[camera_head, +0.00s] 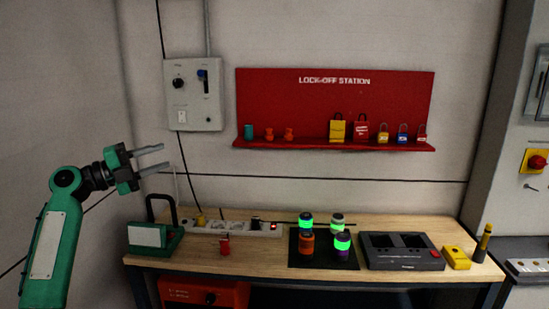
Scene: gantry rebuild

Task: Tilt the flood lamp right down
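The flood lamp (148,237) stands at the left end of the workbench. It has a green body, a pale rectangular front panel facing me and a dark upright loop handle or bracket behind. The panel looks roughly upright. My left gripper (161,159) is up in front of the wall, above the lamp in the picture and apart from it. Its two grey fingers point right and are spread, with nothing between them. My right gripper is out of the picture.
The wooden bench (205,262) also holds a power strip (205,228), a red padlock-like item (225,245), several banded cylinders on a black mat (297,261), and a dark charger-like box (400,252). A grey switch box (193,95) and red lock-off board (335,105) hang behind.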

